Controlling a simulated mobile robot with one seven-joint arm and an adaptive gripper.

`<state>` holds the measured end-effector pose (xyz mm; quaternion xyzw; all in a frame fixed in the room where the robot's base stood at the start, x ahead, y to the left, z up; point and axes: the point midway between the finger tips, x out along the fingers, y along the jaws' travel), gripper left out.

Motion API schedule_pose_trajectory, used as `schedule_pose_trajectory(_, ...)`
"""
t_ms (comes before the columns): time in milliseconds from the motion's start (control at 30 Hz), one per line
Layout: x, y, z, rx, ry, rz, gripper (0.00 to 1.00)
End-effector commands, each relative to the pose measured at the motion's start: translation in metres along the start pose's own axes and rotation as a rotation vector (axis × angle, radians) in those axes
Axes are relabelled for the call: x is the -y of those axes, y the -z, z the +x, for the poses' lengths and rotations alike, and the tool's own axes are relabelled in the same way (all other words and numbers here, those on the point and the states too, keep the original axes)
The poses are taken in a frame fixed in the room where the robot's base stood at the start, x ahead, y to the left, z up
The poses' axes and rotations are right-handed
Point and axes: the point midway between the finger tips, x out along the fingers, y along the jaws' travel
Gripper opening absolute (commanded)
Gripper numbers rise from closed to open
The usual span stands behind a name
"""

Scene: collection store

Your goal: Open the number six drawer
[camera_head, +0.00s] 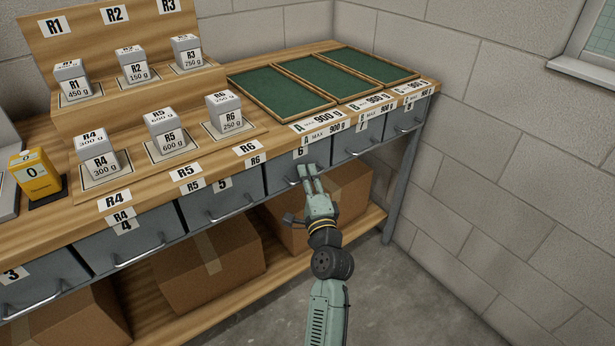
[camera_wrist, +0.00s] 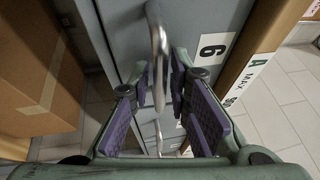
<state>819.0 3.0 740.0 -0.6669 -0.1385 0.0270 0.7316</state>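The number six drawer (camera_head: 281,176) is a grey drawer under the worktop, with a white "6" label (camera_head: 300,153) above it. It looks shut. In the wrist view the drawer front (camera_wrist: 196,30) fills the upper middle, and its "6" label (camera_wrist: 213,46) is right of the handle. The curved metal handle (camera_wrist: 157,45) runs down the picture between my two fingers. My gripper (camera_head: 308,172) is at this drawer's front and hides most of its handle in the head view. In the wrist view its purple-padded fingers are apart, with gaps visible beside the handle.
Drawers 5 (camera_head: 222,200) and 7 (camera_head: 356,140) flank it with similar bar handles. Cardboard boxes (camera_head: 208,262) stand on the lower shelf. Weight blocks and green trays (camera_head: 281,92) are on the worktop. A block wall (camera_head: 500,170) stands right; floor before the bench is clear.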

Motion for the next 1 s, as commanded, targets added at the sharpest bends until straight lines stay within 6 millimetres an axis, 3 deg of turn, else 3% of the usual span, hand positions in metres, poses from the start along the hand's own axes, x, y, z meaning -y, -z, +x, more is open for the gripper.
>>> schedule_pose_trajectory(333, 0.0000, 0.0001, -0.0004, 0.000, 0.000, 0.000, 0.00)
schedule_pose_trajectory(1000, -0.0002, 0.0001, -0.0005, 0.000, 0.000, 0.001, 0.00)
